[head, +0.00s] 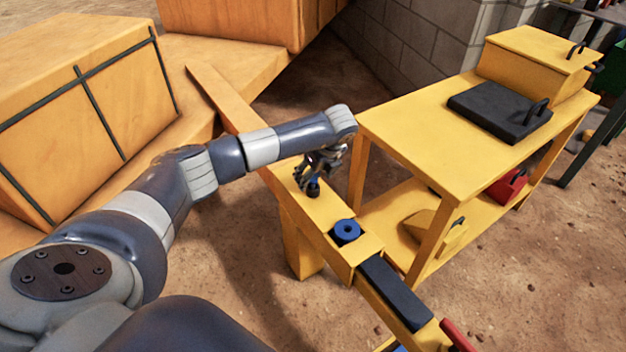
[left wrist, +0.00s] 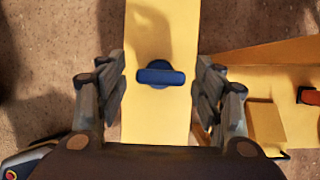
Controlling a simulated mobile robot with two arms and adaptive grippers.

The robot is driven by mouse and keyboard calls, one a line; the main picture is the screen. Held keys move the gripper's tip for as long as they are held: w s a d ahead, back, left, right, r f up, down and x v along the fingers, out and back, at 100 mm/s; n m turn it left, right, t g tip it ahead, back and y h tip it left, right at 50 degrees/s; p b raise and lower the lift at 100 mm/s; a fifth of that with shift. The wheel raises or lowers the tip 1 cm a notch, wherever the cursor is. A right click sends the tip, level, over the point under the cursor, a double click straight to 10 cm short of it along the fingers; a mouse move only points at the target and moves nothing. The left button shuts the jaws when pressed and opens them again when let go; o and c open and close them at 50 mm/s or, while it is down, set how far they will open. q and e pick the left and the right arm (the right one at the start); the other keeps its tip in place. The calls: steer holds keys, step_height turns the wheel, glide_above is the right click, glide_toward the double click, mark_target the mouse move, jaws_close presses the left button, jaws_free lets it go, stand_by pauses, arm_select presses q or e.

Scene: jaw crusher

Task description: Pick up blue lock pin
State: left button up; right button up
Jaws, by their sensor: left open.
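The blue lock pin (left wrist: 160,76) stands on a narrow yellow beam (left wrist: 160,120), with its blue crossbar handle on top, in the left wrist view. In the head view the pin (head: 315,183) shows under my left gripper (head: 312,180), with a dark base on the beam. My left gripper also shows in the left wrist view (left wrist: 162,88), open, with one finger on each side of the pin and a gap to both. The gripper partly hides the pin in the head view. My right gripper does not show.
A blue ring-shaped part (head: 347,231) sits farther along the beam, before a dark block (head: 395,292). A yellow table (head: 420,125) with a black lidded plate (head: 499,110) and lower shelf stands right. Large orange crates (head: 85,110) stand left.

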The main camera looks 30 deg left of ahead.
arm_select(q)
steer(key=shift+x, duration=0.85)
steer(key=c, duration=1.2)
steer(key=shift+c, duration=0.2)
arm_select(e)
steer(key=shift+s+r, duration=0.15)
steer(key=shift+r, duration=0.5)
